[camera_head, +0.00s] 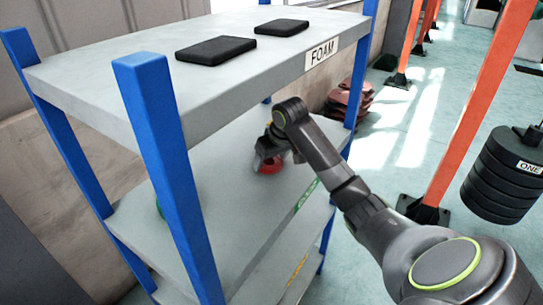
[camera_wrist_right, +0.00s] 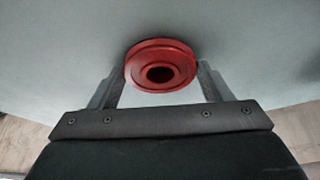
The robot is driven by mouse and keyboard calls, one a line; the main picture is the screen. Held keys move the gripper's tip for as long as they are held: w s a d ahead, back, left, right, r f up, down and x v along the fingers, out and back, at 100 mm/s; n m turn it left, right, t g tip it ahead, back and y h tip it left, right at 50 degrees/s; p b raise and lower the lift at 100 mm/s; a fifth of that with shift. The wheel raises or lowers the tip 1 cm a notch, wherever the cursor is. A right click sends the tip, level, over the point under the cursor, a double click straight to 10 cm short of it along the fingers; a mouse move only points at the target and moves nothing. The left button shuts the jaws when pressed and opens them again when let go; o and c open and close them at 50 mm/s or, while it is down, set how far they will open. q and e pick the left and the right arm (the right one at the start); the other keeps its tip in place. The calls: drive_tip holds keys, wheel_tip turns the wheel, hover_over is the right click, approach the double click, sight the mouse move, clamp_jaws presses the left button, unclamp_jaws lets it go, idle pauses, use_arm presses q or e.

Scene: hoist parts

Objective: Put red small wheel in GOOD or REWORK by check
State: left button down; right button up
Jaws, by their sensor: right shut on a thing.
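The red small wheel (camera_wrist_right: 161,66) sits between the two fingers of my right gripper (camera_wrist_right: 160,88) in the right wrist view, with its dark centre hole facing the camera. In the head view the red wheel (camera_head: 268,165) shows at the middle shelf (camera_head: 240,190), partly hidden by my right gripper (camera_head: 268,152). The right gripper is shut on the wheel, close over the shelf surface. I cannot tell whether the wheel touches the shelf. A green label (camera_head: 307,194) is on that shelf's front edge; its text is too small to read. My left gripper is not in view.
The top shelf (camera_head: 120,80) carries two black foam pads (camera_head: 216,50) and a FOAM label (camera_head: 322,52). Blue posts (camera_head: 165,150) stand at the shelf corners. A green thing (camera_head: 160,208) shows behind the near post. A lower shelf has a yellow label (camera_head: 298,268). Black weights (camera_head: 503,175) are at right.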

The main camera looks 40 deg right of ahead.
drive_tip(key=o, duration=1.4)
drive_tip(key=shift+c, duration=0.2)
drive_tip(key=shift+s+r, duration=0.1)
drive_tip(key=shift+r, duration=0.2)
drive_tip(key=b+v, duration=0.1)
drive_tip(key=v, duration=0.6)
drive_tip(key=shift+f, duration=0.1)
